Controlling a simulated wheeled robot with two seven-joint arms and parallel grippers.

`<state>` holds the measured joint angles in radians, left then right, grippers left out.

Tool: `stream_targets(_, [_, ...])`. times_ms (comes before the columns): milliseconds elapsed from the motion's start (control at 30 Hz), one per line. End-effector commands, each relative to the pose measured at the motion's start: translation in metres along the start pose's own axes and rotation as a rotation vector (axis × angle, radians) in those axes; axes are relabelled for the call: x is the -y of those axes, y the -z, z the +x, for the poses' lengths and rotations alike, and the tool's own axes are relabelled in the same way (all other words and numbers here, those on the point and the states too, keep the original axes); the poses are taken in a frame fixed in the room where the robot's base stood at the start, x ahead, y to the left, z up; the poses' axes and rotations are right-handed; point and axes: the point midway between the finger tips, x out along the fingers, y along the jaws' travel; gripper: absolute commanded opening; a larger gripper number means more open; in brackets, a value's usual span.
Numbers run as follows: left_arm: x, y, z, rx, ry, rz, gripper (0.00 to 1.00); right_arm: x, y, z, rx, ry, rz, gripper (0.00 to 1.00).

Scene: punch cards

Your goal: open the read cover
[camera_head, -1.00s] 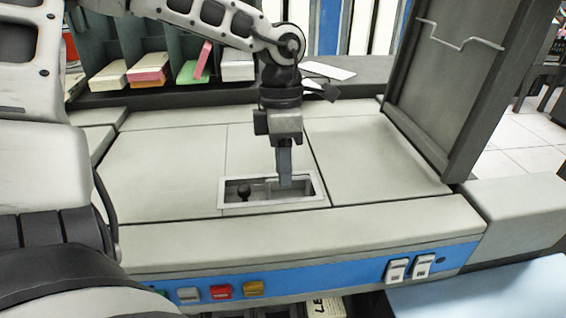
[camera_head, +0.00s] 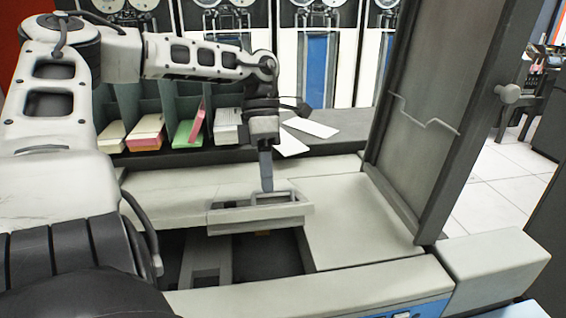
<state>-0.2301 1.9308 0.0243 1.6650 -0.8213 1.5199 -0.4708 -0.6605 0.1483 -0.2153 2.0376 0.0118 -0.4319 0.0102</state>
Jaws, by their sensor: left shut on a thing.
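The read cover (camera_head: 165,190) is a pale grey panel on top of the card machine. It is raised at its front, with a dark opening (camera_head: 270,262) showing below and in front of it. Its recessed handle frame (camera_head: 225,218) is at the cover's front edge. My left gripper (camera_head: 267,188) points down into this frame and is shut on the handle bar (camera_head: 285,195). The fingertips are partly hidden by the frame. My right gripper is not in view.
A dark upright panel (camera_head: 440,120) stands at the right of the machine top, beside a flat pale panel (camera_head: 360,220). Card stacks (camera_head: 145,135) and loose white cards (camera_head: 310,127) lie on the shelf behind. A grey block (camera_head: 490,260) sits at the front right.

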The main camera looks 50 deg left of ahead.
Motion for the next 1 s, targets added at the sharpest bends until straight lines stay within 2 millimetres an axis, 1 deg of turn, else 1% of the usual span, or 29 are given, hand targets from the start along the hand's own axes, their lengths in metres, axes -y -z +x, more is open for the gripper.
stream_targets(33, [-0.005, 0.002, -0.007, -0.004, -0.013, -0.006, 0.00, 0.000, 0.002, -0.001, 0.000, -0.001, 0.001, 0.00])
stream_targets(100, [-0.006, 0.002, -0.010, -0.005, -0.014, -0.006, 0.00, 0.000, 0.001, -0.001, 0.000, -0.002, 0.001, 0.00])
stream_targets(400, [-0.007, 0.001, -0.010, -0.007, -0.015, -0.005, 0.00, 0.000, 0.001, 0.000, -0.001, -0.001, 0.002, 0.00])
stream_targets(433, [-0.007, 0.001, -0.010, -0.007, -0.015, -0.006, 0.13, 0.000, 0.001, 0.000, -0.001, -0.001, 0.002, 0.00])
stream_targets(500, [-0.007, 0.001, -0.009, -0.007, -0.013, -0.005, 0.30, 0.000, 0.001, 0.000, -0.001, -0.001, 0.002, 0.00])
stream_targets(867, [-0.004, 0.000, -0.011, -0.007, -0.010, -0.001, 0.30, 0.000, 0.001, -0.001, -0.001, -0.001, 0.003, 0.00])
stream_targets(1000, [-0.005, 0.000, -0.021, -0.006, -0.012, -0.002, 0.30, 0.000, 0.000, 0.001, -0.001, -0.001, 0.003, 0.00])
